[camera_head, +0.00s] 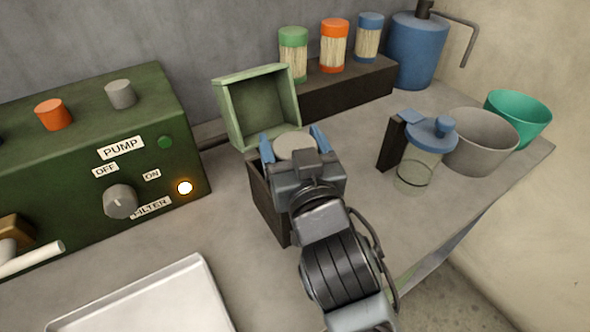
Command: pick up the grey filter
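My gripper (294,144) is over a dark open box, with its two blue fingers spread to either side of a round, pale grey-beige top (296,146). This may be the grey filter; its lower part is hidden by my gripper and wrist. The fingers look very close to its sides, but I cannot tell whether they press on it. The dark box (267,203) has a green lid (258,105) standing open behind my gripper. A grey cylindrical cap (121,94) also stands on top of the green pump unit (150,120).
An orange cap (53,114) is on the pump unit. A rack (345,90) holds green-, orange- and blue-capped canisters. A blue jug (416,50), a blue-lidded jar (420,165), grey (480,140) and green (518,115) cups stand right. A metal tray (150,305) lies front left.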

